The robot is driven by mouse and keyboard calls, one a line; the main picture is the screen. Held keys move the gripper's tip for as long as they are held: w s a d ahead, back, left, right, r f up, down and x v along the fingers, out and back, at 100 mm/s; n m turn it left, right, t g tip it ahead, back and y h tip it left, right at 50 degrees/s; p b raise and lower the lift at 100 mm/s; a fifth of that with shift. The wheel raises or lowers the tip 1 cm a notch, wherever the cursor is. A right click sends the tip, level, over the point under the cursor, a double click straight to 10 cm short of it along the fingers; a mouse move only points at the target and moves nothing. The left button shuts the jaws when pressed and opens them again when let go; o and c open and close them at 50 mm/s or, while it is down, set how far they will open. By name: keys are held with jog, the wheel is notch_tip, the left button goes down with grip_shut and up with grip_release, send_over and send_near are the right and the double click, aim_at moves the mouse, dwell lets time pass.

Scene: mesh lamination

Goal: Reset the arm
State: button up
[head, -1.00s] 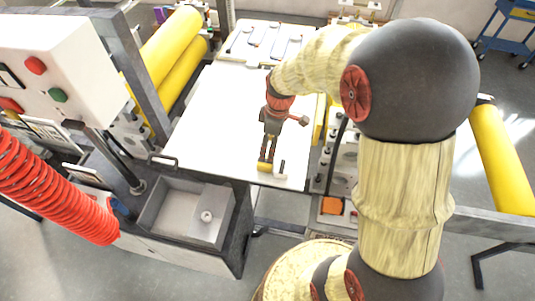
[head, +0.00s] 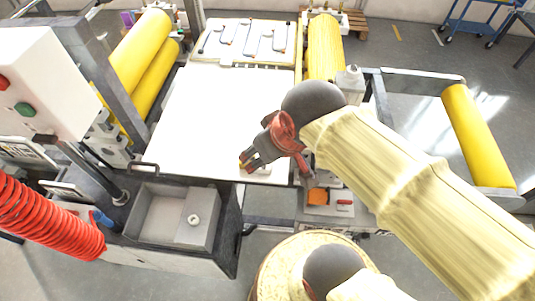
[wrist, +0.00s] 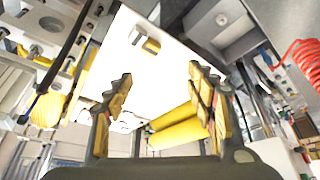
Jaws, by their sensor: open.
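My gripper (head: 247,165) is above the front right part of the white table surface (head: 205,110) in the head view. In the wrist view its two fingers (wrist: 157,95) stand wide apart with nothing between them. The gripper is open and empty. My arm reaches in from the lower right of the head view and hides part of the machine's right side.
Yellow rollers (head: 137,52) stand at the left and another yellow roller (head: 478,135) at the right. A grey sink-like tray (head: 165,213) is at the front left. A red coiled hose (head: 50,222) hangs at the left. An orange button panel (head: 318,196) sits below my wrist.

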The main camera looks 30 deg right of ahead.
jog(key=shift+s+r+m, duration=0.1)
jog(key=shift+s+m, duration=0.3)
jog(key=shift+s, duration=0.15)
notch_tip(320, 180, down, 16)
jog(key=b, duration=1.6)
jog(key=shift+f, duration=0.2)
jog(key=shift+c, duration=1.4)
